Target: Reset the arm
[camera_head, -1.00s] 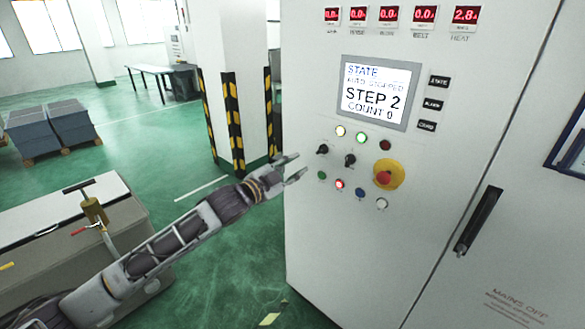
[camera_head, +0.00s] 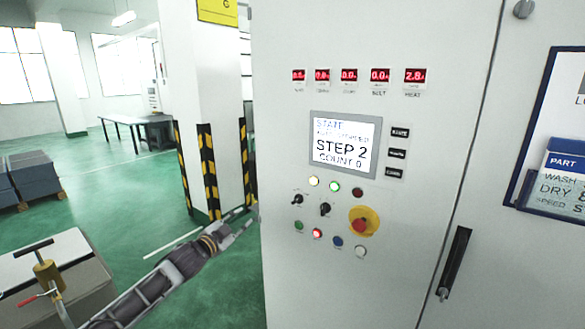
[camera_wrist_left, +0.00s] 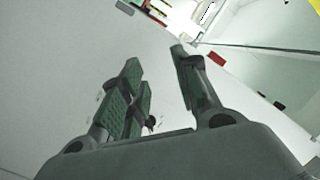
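My left gripper (camera_head: 245,222) is in front of the left edge of a white control cabinet (camera_head: 420,60), lower left of its switches. Its fingers are apart and nothing shows between them. The left wrist view also shows the open fingers (camera_wrist_left: 160,68), with the pale cabinet face behind them. My left arm comes in from the bottom left. The gripper looks close to the cabinet's edge; I cannot tell whether it touches. My right gripper is not in view.
The cabinet carries a screen (camera_head: 342,145) reading "STEP 2, COUNT 0", a red emergency button (camera_head: 360,225) and a black handle (camera_head: 455,263). A striped pillar (camera_head: 208,170) stands behind. A grey box (camera_head: 75,285) is at lower left. Green floor lies open between.

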